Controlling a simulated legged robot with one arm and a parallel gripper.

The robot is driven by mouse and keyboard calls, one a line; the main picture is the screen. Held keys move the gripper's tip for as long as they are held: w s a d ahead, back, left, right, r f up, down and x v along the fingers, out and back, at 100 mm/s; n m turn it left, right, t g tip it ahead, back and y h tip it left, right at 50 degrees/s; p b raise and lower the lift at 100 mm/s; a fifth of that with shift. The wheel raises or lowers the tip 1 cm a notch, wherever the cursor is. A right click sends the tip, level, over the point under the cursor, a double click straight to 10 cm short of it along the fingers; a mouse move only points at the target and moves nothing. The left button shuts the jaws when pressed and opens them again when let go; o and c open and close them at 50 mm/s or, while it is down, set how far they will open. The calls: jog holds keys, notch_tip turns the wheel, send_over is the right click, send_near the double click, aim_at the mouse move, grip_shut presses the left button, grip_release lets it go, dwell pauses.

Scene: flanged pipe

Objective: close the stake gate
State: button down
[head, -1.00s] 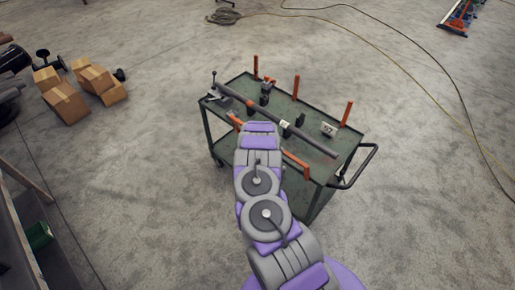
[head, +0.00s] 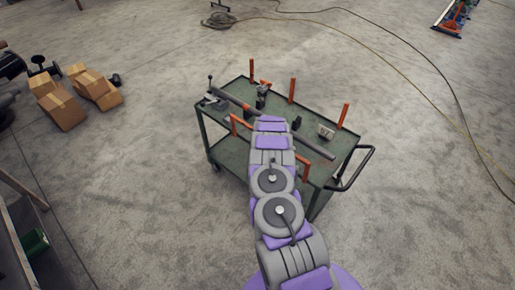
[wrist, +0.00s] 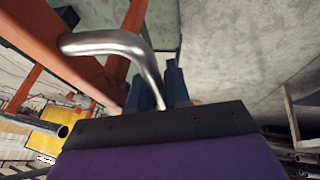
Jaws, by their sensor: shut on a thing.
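In the wrist view, a bent bright metal handle (wrist: 110,43) comes out of an orange bar (wrist: 62,52) at upper left, which looks like part of the stake gate. My gripper (wrist: 158,88) has dark blue fingers shut on the handle's lower end; the palm edge hides some of the contact. In the head view, orange bars (head: 316,149) stand along the near side of the green cart (head: 236,157). My arm covers the middle of that side and hides my gripper, so the gate's angle is unclear there.
A long grey flanged pipe (head: 314,147) lies across the cart, partly behind my arm. Orange stakes (head: 292,90) stand upright along the far side. A black push handle (head: 357,165) sticks out at right. Cardboard boxes (head: 62,107) lie at left; the floor around is mostly clear.

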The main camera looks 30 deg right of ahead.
jog(key=shift+d+g+y+b, duration=0.3)
jog(key=shift+d+b, duration=0.05)
jog(key=shift+d, duration=0.05)
dwell(0.4)
jog(key=c, duration=1.2)
grip_release()
jog(key=shift+w+d, duration=0.1)
jog(key=shift+d, duration=0.05)
jog(key=shift+c, duration=0.2)
jog(key=shift+o, duration=0.3)
jog(key=shift+d, duration=0.1)
jog(key=shift+a+r, duration=0.15)
jog(key=shift+a, duration=0.05)
jog(key=v, duration=1.7)
jog(key=shift+d, duration=0.15)
jog(key=shift+r, duration=0.1)
